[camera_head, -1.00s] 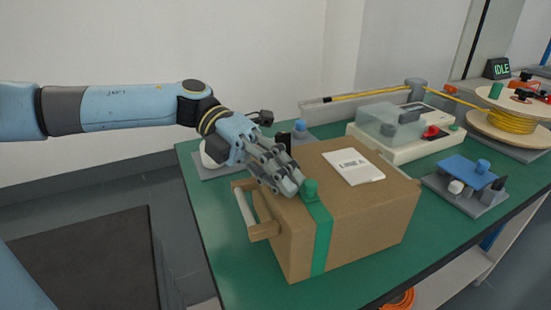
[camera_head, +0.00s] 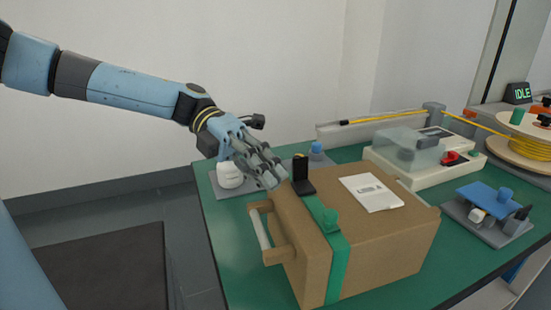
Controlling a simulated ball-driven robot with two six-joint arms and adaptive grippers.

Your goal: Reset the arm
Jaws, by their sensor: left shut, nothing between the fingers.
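My left gripper (camera_head: 275,183) is shut and empty. It hangs above the back left corner of a brown cardboard box (camera_head: 385,240), close to a small black upright block (camera_head: 302,174). My left arm comes in from the upper left. My right gripper is out of view.
A white jar (camera_head: 230,177) stands behind the gripper. A blue-topped fixture (camera_head: 484,198) is at right. Table (camera_head: 226,230) is bare left of the box.

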